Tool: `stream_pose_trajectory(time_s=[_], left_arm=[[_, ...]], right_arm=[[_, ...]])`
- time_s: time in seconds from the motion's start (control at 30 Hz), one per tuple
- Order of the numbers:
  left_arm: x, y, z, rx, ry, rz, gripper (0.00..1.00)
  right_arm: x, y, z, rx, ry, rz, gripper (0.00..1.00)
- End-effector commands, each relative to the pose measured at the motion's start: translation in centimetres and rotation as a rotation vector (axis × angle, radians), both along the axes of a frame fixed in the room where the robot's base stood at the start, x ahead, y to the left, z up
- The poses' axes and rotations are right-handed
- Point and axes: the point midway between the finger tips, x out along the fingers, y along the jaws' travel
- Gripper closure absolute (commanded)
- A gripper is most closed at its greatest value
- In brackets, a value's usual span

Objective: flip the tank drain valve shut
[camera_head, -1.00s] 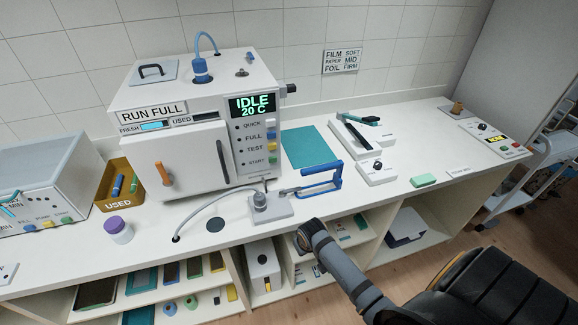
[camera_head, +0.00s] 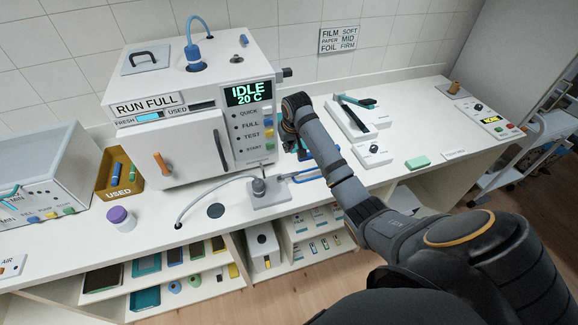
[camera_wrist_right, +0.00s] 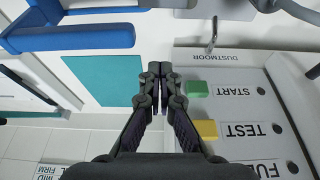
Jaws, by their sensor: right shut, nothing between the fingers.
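A small metal tap (camera_head: 264,169) at the lower right front of the white autoclave (camera_head: 165,155) looks like the drain valve. In the right wrist view the tap (camera_wrist_right: 213,38) is a thin grey lever beside the DUSTMOOR label; I cannot tell its setting. My right gripper (camera_head: 290,138) is in front of the machine's right side, above the bench, partly hidden by its own arm. In the wrist view its fingertips (camera_wrist_right: 161,72) are together, empty, beside the green START button (camera_wrist_right: 196,88) and apart from the tap. My left gripper is not in view.
A grey base plate with a hose (camera_head: 262,200) stands in front of the tap. A blue-handled tool (camera_head: 308,178) lies right of it, partly behind my arm. It shows large in the wrist view (camera_wrist_right: 70,38). A teal mat (camera_wrist_right: 105,78) lies on the bench.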

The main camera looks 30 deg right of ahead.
Motion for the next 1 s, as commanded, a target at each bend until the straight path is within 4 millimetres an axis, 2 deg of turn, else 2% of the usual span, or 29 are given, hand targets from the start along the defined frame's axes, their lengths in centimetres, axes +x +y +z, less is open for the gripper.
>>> stream_pose_trajectory(time_s=[0.23,0.37,0.57,0.83,0.9,1.0], left_arm=[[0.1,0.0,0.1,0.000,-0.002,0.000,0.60],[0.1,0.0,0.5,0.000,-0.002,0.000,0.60],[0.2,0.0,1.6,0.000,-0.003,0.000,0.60],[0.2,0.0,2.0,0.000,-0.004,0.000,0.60],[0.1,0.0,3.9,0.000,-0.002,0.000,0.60],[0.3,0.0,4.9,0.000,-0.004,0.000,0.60]], right_arm=[[0.0,0.0,-0.2,0.000,0.000,0.001,1.00],[0.4,-0.1,-1.2,0.000,0.003,-0.001,1.00],[1.5,-0.4,-5.0,0.000,0.005,0.000,1.00],[3.2,-0.8,-9.8,0.001,0.003,0.000,1.00],[1.8,-0.5,-8.9,-0.002,0.001,0.003,1.00],[0.5,-0.1,-9.0,-0.002,0.001,0.003,1.00]])
